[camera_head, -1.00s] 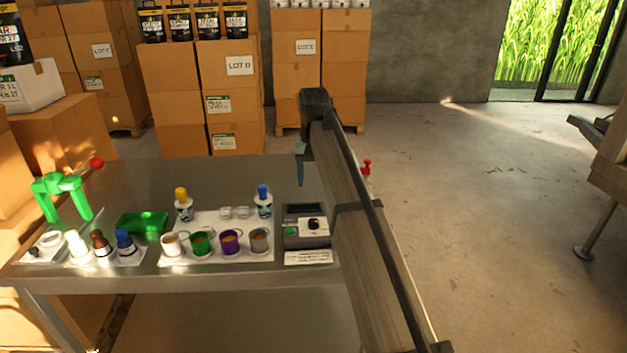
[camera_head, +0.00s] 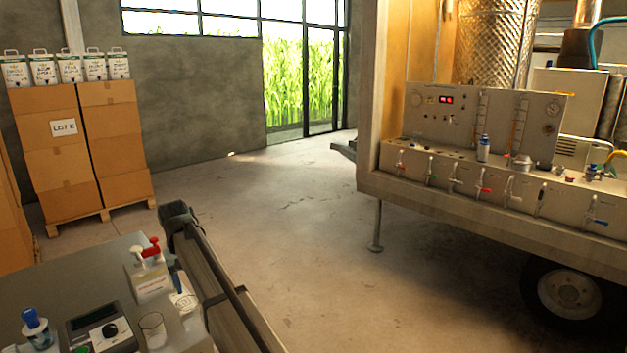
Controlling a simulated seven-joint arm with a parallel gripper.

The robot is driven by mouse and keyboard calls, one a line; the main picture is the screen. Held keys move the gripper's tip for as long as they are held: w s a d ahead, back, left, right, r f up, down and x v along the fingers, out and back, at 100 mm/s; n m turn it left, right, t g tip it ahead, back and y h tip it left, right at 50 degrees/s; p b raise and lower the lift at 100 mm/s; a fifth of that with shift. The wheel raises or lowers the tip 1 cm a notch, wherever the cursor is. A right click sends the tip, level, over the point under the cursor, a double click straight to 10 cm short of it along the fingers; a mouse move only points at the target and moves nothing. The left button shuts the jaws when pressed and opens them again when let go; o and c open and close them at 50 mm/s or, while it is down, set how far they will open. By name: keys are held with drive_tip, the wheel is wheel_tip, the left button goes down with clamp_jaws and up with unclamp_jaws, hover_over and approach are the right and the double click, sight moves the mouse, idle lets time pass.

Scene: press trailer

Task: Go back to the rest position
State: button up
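My arm (camera_head: 222,290) reaches up from the bottom of the head view, along the right edge of the metal table (camera_head: 60,268). Its dark far joint (camera_head: 178,217) stands above the table's far right corner.
Open floor (camera_head: 300,240) lies between.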

drive_tip(key=w+d+f+m, duration=0.1)
drive_tip(key=w+d+f, duration=0.2)
drive_tip(key=d+f, duration=0.8)
drive_tip(key=s+d+f+m+g, duration=0.1)
drive_tip(key=s+d+f, duration=0.3)
drive_tip(key=d+f, duration=0.75)
drive_tip(key=s+d+f+m+g, duration=0.15)
drive_tip(key=s+d+f, duration=0.25)
drive_tip(key=d+f, duration=0.7)
drive_tip(key=s+d+f+m+g, duration=0.1)
drive_tip(key=s+d+f, duration=0.4)
drive_tip(key=s+f, duration=0.25)
drive_tip(key=s+d+f+g, duration=0.1)
drive_tip(key=s+d+f, duration=0.55)
drive_tip(key=s, duration=0.25)
drive_tip(key=s+d+f+g, duration=0.1)
drive_tip(key=s+d+f, duration=0.1)
drive_tip(key=s, duration=0.6)
drive_tip(key=s+d+f+m, duration=0.1)
drive_tip(key=s+d+f, duration=0.1)
drive_tip(key=s, duration=0.6)
drive_tip(key=s+d+f+m+g, duration=0.1)
drive_tip(key=s+d+f, duration=0.1)
drive_tip(key=s, duration=0.6)
drive_tip(key=shift+d+f+g+y, duration=0.3)
drive_tip(key=shift+d+f+g, duration=0.05)
drive_tip(key=shift+f, duration=0.3)
drive_tip(key=shift+s, duration=0.1)
